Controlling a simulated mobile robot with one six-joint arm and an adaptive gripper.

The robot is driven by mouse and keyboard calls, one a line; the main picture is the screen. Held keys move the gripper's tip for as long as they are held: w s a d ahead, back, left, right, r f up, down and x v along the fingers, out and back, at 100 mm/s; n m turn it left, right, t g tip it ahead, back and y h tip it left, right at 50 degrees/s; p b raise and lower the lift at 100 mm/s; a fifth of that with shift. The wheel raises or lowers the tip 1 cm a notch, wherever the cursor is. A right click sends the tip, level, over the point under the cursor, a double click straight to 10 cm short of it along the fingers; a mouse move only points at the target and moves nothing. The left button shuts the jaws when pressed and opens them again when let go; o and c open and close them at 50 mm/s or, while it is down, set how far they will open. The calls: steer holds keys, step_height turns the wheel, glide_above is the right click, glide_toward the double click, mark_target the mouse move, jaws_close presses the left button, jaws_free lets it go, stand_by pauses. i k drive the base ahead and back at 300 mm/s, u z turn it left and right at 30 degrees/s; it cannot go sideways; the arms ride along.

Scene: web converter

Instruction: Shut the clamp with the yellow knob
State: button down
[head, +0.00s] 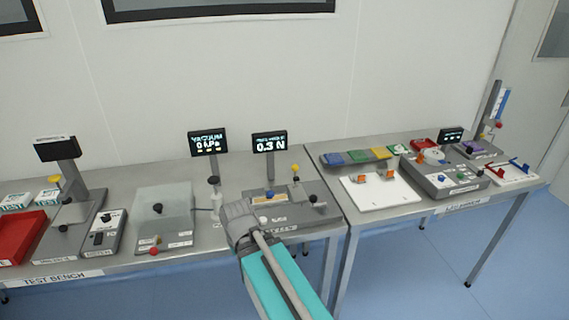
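A yellow knob (295,168) stands up above the grey tester (320,216) in the middle, on a short post or lever. The clamp under it is too small to tell whether its jaw is open or shut. A dark-knobbed part (315,198) sits just right of it on the same tester. Another yellow knob (54,178) tops the device at the far left. My gripper (238,213) is at the end of my arm, at the tester's front left, left of and nearer than the middle yellow knob. Its fingers do not show clearly.
A 0.3 N display (270,143) stands behind the tester and a vacuum display (208,143) left of it. A clear-lidded box (163,212) is left of my gripper. A white board (380,196) with orange parts lies on the right table. A red tray (22,238) is far left.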

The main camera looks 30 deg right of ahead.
mark_target(294, 168)
steer(key=u, duration=0.05)
steer(key=k, duration=1.35)
steer(key=z, duration=0.55)
steer(key=i, duration=1)
